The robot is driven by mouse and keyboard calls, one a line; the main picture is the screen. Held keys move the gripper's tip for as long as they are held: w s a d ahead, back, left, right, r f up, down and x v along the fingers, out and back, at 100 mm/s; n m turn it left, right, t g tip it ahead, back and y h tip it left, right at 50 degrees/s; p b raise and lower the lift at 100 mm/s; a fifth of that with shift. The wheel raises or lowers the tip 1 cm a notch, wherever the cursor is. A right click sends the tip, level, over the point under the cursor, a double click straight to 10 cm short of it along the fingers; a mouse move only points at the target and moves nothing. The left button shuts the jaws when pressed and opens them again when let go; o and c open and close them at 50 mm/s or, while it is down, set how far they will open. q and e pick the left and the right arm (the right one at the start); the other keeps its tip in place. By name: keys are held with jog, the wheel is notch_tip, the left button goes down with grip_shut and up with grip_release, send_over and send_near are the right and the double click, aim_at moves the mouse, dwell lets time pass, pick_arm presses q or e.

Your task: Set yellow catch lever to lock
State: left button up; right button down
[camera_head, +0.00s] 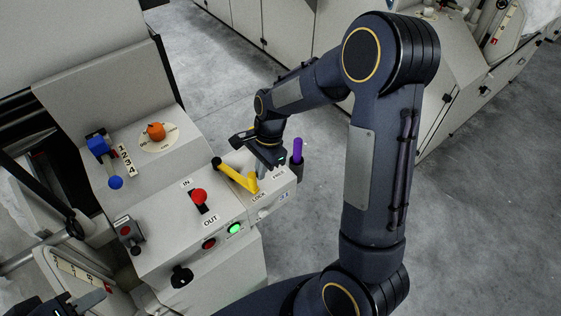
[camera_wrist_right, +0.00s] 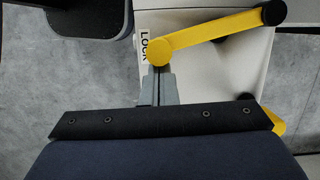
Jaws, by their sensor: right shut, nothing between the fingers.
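The yellow catch lever (camera_head: 236,175) lies across the right part of the grey control panel. Its black end points to the upper left. Its round yellow end is close by the LOCK label (camera_head: 259,196). In the right wrist view the lever (camera_wrist_right: 215,33) runs from that yellow end to the black end at upper right. My right gripper (camera_head: 262,172) is shut and empty, with its fingertips (camera_wrist_right: 159,74) right at the yellow end; I cannot tell whether they touch. My left gripper (camera_head: 95,299) shows partly at the bottom left; its jaw opening is unclear.
A red-knobbed IN/OUT lever (camera_head: 199,196), a lit green button (camera_head: 235,229) and a red button (camera_head: 209,243) are left of and below the lever. A purple handle (camera_head: 298,150) stands at the panel's right edge. Open floor (camera_head: 310,215) lies to the right.

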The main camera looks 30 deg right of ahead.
jog(key=shift+s+a+m+t, duration=0.15)
jog(key=shift+s+a+m, duration=0.25)
jog(key=shift+a, duration=0.2)
jog(key=shift+s+a+m+t, duration=0.15)
jog(key=shift+s+a+m, duration=0.1)
jog(key=shift+a+m, duration=0.3)
jog(key=shift+s+a, duration=0.25)
jog(key=shift+a, duration=0.55)
jog(key=shift+s, duration=0.1)
jog(key=d, duration=0.2)
jog(key=d+r, duration=0.1)
jog(key=d, duration=0.1)
jog(key=shift+d+p, duration=0.2)
jog(key=shift+p, duration=0.15)
jog(key=v, duration=0.9)
